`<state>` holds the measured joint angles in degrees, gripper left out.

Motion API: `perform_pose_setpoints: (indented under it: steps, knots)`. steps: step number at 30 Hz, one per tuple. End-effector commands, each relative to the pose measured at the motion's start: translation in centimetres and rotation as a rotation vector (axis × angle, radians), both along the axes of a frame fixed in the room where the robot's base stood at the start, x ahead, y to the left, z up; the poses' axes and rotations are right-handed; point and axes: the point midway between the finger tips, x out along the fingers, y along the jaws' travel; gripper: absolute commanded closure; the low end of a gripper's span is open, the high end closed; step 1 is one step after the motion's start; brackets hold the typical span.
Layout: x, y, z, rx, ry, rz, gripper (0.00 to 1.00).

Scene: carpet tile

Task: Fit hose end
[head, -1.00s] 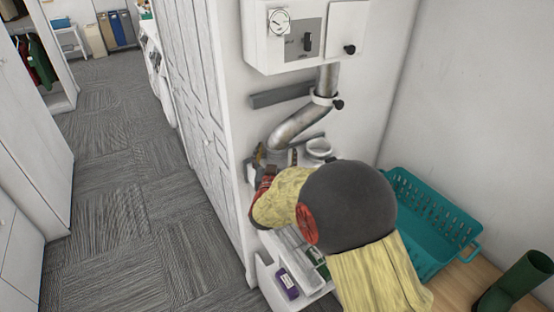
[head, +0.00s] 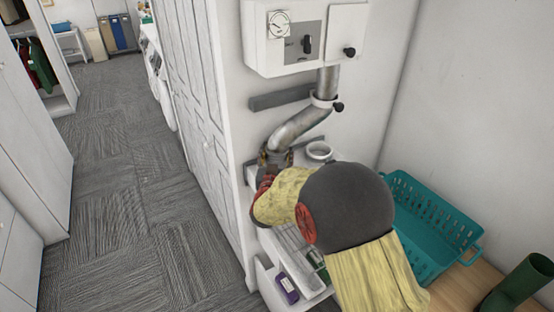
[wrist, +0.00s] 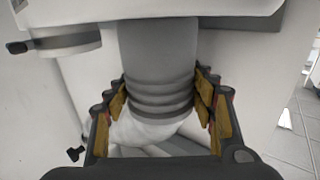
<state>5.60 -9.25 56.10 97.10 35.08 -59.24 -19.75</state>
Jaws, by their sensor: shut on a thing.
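A silver hose (head: 298,128) comes down from the wall unit and bends to the left. Its dark grey ribbed end cuff (wrist: 157,65) fills the middle of the wrist view, which appears upside down. My gripper (wrist: 160,105) is shut on this cuff, with yellow-brown finger pads on both sides. In the head view my gripper (head: 275,161) is at the hose's lower end, just left of a white open ring (head: 319,150). A white ring with a dark handle (wrist: 60,42) shows beside the cuff in the wrist view. The cuff's far rim is hidden by a white edge.
A white wall unit (head: 270,50) with a gauge and knobs hangs above. A collar with a dark knob (head: 325,100) rings the hose higher up. A teal basket (head: 430,215) and a green boot (head: 520,285) stand right. Carpet (head: 130,200) at left is clear.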

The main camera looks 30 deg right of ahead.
Motion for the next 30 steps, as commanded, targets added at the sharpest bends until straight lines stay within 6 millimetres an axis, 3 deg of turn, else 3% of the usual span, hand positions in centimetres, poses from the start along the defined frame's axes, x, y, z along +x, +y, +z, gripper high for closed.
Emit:
perform_pose_setpoints:
  steps: [9,20,27,30]
  knots:
    - [0.0,0.0,0.0,0.0,0.0,0.0,0.73]
    - [0.0,0.0,0.5,-0.001,-0.001,0.0,0.74]
    - [0.0,0.0,3.6,-0.001,-0.004,0.0,0.74]
    - [-1.1,0.9,5.3,-0.001,-0.004,0.003,0.74]
